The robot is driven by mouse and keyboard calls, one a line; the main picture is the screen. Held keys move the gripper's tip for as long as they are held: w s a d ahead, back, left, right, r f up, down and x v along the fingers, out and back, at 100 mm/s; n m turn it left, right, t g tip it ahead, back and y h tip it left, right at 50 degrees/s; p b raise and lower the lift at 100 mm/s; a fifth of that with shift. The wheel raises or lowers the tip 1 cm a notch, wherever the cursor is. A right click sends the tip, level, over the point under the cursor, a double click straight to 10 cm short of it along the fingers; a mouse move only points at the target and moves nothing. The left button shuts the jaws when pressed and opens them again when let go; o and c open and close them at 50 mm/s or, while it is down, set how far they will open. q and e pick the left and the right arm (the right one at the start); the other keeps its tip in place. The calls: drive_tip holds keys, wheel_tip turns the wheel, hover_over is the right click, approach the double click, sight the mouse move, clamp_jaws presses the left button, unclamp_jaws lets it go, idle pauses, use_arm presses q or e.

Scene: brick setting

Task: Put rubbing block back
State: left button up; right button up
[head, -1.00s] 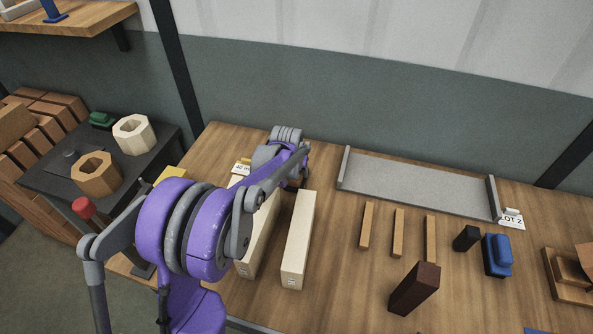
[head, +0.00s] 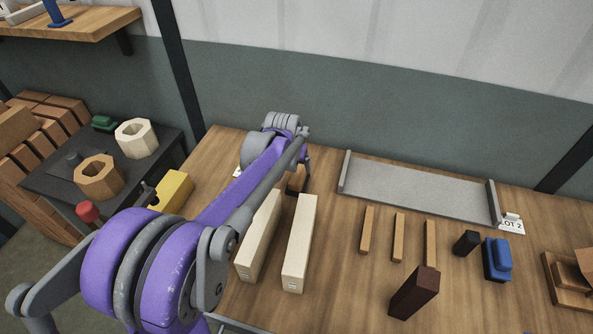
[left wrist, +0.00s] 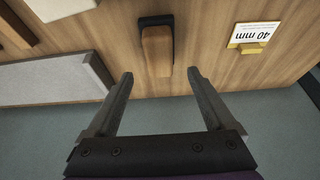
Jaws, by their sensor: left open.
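A small wooden block with a black edge, which looks like the rubbing block (left wrist: 157,45), lies on the table top in the left wrist view. In the head view it shows only partly as a brown and dark shape (head: 297,182) under the left arm's end. My left gripper (left wrist: 160,73) is open, its two fingers spread on either side of the block's near end, with nothing held. Whether the fingers are level with the block or above it I cannot tell. My right gripper is not in view.
Two pale long bars (head: 300,245) lie just in front of the left gripper. A grey tray (head: 420,185) stands to the right at the back. A "40 mm" card (left wrist: 254,35) is beside the block. Thin wooden strips (head: 398,235), a dark block (head: 415,290) and a blue block (head: 497,257) lie farther right.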

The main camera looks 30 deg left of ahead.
use_arm(q)
drive_tip(key=v, duration=0.3)
drive_tip(key=shift+s+r, duration=0.1)
drive_tip(key=shift+r, duration=0.2)
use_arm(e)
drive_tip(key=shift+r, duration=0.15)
